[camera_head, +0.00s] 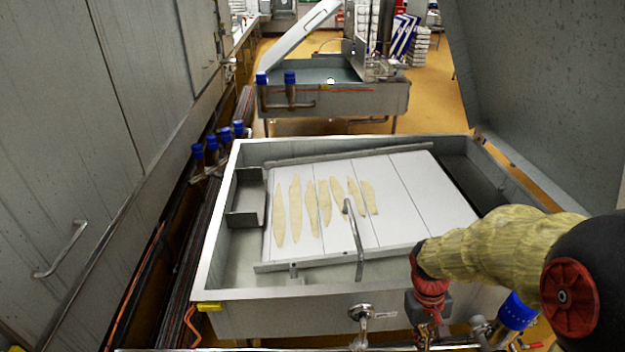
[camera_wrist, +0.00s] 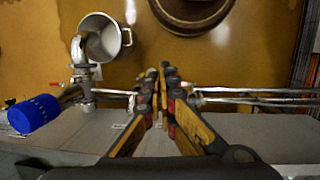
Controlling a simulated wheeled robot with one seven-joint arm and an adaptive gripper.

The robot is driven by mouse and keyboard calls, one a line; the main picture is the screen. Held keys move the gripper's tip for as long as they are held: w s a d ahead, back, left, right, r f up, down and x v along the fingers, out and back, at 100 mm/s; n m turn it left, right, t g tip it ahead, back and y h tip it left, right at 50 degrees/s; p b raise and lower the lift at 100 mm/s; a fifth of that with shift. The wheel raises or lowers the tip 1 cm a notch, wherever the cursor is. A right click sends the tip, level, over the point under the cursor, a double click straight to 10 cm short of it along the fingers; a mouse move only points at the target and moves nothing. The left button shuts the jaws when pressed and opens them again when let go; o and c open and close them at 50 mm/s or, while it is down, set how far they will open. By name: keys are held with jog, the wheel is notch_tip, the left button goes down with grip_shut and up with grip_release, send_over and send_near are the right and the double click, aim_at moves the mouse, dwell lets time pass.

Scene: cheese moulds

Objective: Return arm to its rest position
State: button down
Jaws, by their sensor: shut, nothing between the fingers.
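My gripper (camera_wrist: 162,80) shows in the wrist view, its two yellow-and-black fingers meeting at the tips with nothing between them. It is shut and empty. It hangs over or beside the front edge of a metal vat, with orange floor beyond it. In the head view my arm, in a yellowish cover, comes in from the right, bent, with its wrist pointing down at the vat's front right corner. The fingers cannot be made out there.
The metal vat (camera_head: 216,265) holds a white board (camera_head: 410,190) with several pale elongated pieces. A bent metal pipe (camera_head: 357,245) stands at its front. A blue-handled valve (camera_wrist: 35,113) and a metal pot (camera_wrist: 104,42) are near my gripper. A grey panel (camera_head: 550,80) rises at right.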

jog(key=s+a+r+t, duration=0.2)
jog(key=r, duration=0.5)
jog(key=s+a+r+t+y, duration=0.1)
jog(key=s+a+r+t, duration=0.2)
jog(key=r, duration=0.4)
jog(key=s+a+r+t, duration=0.2)
jog(key=s+r, duration=0.1)
jog(key=r, duration=0.5)
jog(key=shift+s+a+m+t, duration=0.25)
jog(key=shift+m+t, duration=0.05)
jog(key=shift+m, duration=0.1)
